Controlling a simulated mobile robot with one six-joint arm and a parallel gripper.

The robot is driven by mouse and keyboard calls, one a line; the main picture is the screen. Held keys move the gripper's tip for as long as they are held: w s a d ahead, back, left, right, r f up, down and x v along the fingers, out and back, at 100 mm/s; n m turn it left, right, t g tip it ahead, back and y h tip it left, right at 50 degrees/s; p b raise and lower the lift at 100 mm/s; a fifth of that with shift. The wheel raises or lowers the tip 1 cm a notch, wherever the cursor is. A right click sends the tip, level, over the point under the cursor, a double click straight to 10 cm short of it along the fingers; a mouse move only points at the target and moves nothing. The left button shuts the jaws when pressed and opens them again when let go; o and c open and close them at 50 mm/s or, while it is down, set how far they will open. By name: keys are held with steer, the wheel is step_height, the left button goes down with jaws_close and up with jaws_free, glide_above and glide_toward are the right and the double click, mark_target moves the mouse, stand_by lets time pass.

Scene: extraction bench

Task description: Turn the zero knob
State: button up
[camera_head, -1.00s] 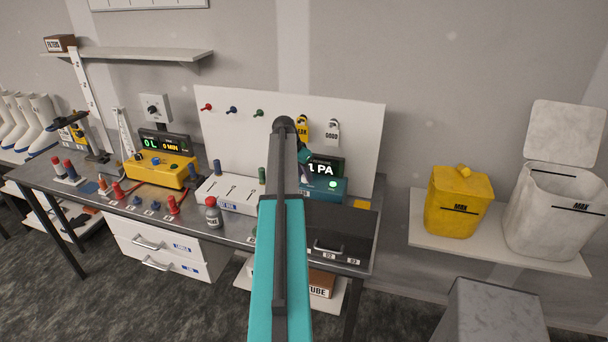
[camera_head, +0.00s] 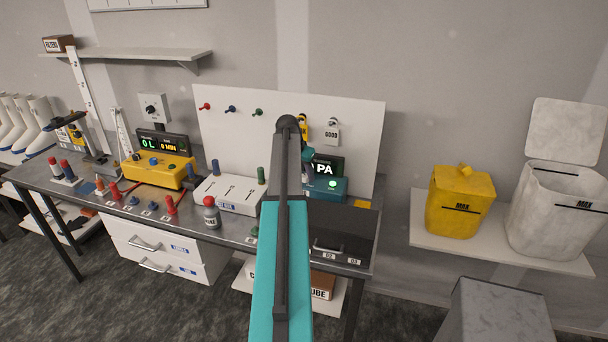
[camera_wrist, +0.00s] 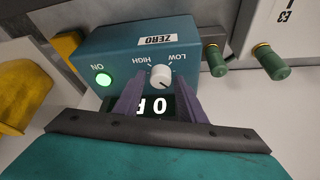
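The zero knob (camera_wrist: 161,76) is a small white dial on a teal meter box (camera_wrist: 110,48), below a ZERO label and between the words HIGH and LOW, which show upside down in the wrist view. The meter box also shows in the head view (camera_head: 332,188), partly behind my arm. My gripper (camera_wrist: 159,92) is open, with its two purple fingers at either side of the knob. I cannot tell whether they touch it. A green ON light (camera_wrist: 103,79) is lit. The display (camera_wrist: 157,106) is partly hidden by the fingers.
Green pegs (camera_wrist: 216,62) stand close beside the meter box. A white slotted block (camera_head: 230,194) and a yellow device (camera_head: 157,170) stand farther left on the bench. A white pegboard (camera_head: 360,140) rises behind. A yellow bin (camera_head: 459,205) sits at the right.

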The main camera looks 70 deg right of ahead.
steer(key=shift+o, duration=0.6)
steer(key=shift+b+v, duration=0.55)
steer(key=shift+v, duration=0.5)
steer(key=s+b+v, duration=0.1)
steer(key=b+v, duration=0.2)
steer(key=v, duration=0.8)
steer(key=shift+w+r+b, duration=0.35)
steer(key=shift+w+b, duration=0.05)
steer(key=shift+w, duration=0.05)
steer(key=shift+a, duration=0.15)
